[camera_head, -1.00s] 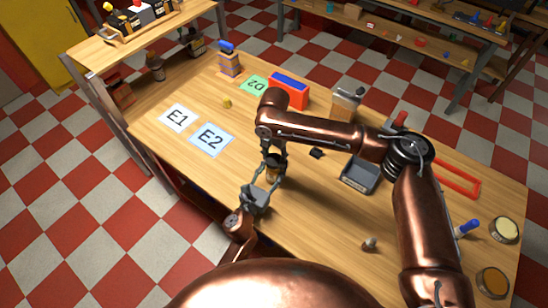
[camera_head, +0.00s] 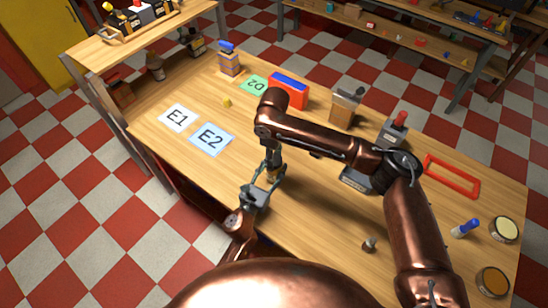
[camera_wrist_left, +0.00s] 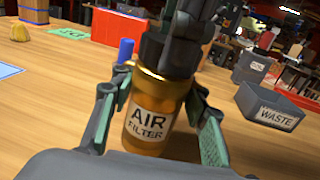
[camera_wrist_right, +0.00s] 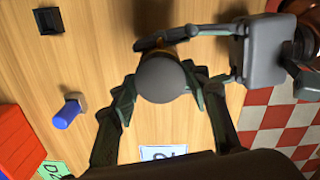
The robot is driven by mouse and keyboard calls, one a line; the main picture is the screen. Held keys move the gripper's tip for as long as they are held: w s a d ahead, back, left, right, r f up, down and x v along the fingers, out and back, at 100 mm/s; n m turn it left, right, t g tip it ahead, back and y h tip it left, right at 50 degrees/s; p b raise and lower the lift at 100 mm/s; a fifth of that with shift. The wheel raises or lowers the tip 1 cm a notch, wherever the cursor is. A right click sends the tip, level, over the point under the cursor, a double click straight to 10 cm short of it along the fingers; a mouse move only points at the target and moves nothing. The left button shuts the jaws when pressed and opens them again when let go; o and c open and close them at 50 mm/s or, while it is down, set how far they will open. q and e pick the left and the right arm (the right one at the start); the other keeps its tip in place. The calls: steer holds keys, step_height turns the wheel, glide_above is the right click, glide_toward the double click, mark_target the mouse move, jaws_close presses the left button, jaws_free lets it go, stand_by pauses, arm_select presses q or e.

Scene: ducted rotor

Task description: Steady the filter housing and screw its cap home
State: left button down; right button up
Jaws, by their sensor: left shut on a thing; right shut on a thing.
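The filter housing is an amber cylinder labelled AIR FILTER (camera_wrist_left: 150,118), upright on the table in the left wrist view. My left gripper (camera_wrist_left: 152,125) is shut on it, one finger on each side. In the head view the housing (camera_head: 272,175) is small and partly hidden between my grippers. The dark cap (camera_wrist_left: 153,47) is on top of the housing; its round grey top (camera_wrist_right: 161,79) shows in the right wrist view. My right gripper (camera_wrist_right: 160,88) is shut on the cap from above. The thread between cap and housing is hidden, so I cannot tell how far it is screwed.
A grey WASTE bin (camera_wrist_left: 270,108) stands to the right of the housing, partly behind my right arm in the head view. Cards E1 (camera_head: 179,117) and E2 (camera_head: 211,138) lie flat at left. A red frame (camera_head: 452,176) lies at right. The table's near edge is close to the housing.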

steer(key=o, duration=1.3)
steer(key=shift+r, duration=2.3)
steer(key=shift+c, duration=0.5)
steer(key=r+n, duration=0.1)
steer(key=n, duration=0.1)
steer(key=shift+w+r+n, duration=0.1)
steer(key=shift+r+n, duration=0.25)
steer(key=shift+n, duration=0.05)
steer(key=r+n, duration=0.1)
steer(key=n, duration=0.2)
steer(key=shift+r+n, duration=0.3)
steer(key=shift+r, duration=0.05)
